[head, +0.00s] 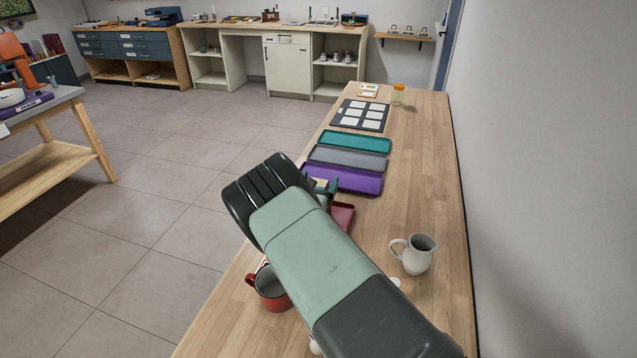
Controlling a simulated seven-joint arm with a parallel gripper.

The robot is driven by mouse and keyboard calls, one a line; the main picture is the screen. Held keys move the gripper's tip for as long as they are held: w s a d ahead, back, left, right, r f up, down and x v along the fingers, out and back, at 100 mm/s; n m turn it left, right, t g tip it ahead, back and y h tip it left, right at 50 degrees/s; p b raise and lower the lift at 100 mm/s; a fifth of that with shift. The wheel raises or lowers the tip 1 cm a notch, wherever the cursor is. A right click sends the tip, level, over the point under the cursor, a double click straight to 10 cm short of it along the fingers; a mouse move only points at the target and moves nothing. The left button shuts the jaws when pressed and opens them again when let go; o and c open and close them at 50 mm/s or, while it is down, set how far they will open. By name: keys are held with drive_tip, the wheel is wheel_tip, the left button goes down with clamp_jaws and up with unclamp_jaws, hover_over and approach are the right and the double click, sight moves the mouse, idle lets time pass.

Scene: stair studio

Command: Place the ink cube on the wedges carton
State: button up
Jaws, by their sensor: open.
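My arm (305,240) reaches from the lower right over the wooden table, ending in a black ribbed wrist (265,195). I cannot make out an ink cube or a wedges carton anywhere in the head view. A small teal object (332,186) with a pale part shows just past the wrist, partly covered, and I cannot tell what it is.
On the wooden table (425,180) stand a red mug (270,290), a white pitcher (417,256) and a partly hidden red tray (343,215). Purple (345,180), grey (347,159) and teal (350,142) trays lie farther back. A wall runs along the right.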

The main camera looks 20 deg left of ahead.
drive_tip(key=shift+r, duration=0.1)
